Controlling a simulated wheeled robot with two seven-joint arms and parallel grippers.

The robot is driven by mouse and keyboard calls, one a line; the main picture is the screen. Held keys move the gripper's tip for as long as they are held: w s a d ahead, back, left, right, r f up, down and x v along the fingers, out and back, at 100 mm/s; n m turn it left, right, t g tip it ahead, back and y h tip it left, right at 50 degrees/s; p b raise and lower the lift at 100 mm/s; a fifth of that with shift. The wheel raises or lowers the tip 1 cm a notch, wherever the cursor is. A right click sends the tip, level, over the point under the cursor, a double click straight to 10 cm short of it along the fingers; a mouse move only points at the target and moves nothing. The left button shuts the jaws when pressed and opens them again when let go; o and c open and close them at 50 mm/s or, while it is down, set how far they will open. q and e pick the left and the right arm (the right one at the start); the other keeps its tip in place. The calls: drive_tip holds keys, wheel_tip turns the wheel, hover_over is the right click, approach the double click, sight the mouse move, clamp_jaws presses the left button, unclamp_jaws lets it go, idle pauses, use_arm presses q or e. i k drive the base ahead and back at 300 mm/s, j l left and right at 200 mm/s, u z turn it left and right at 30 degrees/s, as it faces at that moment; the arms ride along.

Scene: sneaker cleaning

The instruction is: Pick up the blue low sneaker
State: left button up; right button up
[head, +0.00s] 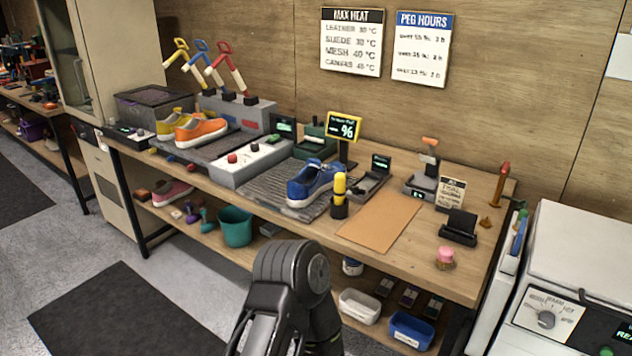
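The blue low sneaker (314,184), with a white sole, sits upright on a grey ribbed mat (268,184) near the middle of the workbench. Its toe points toward the bench's front edge. A yellow-topped dark bottle or holder (339,196) stands close at its right and overlaps its edge in the head view. One of my dark arms shows at the bottom centre, in front of the bench and apart from the sneaker. I see no clear fingertips of either gripper. Nothing is seen holding the sneaker.
An orange sneaker (202,133) and a yellow one (170,124) stand at the left. A tan mat (380,222) lies bare at right. A teal bucket (235,227) is on the lower shelf.

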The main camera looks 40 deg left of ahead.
sight(312, 180)
drive_tip(key=j+z, duration=0.1)
drive_tip(key=z, duration=0.4)
drive_tip(key=j+z, duration=0.2)
drive_tip(key=j, duration=0.3)
drive_tip(key=j+z, duration=0.15)
drive_tip(key=j, duration=0.4)
drive_tip(key=k+j+z, duration=0.2)
drive_tip(key=j, duration=0.3)
drive_tip(key=j+z, duration=0.2)
drive_tip(key=j, duration=0.3)
drive_tip(key=k+j, duration=0.1)
drive_tip(key=j, duration=0.5)
drive_tip(key=k, duration=0.05)
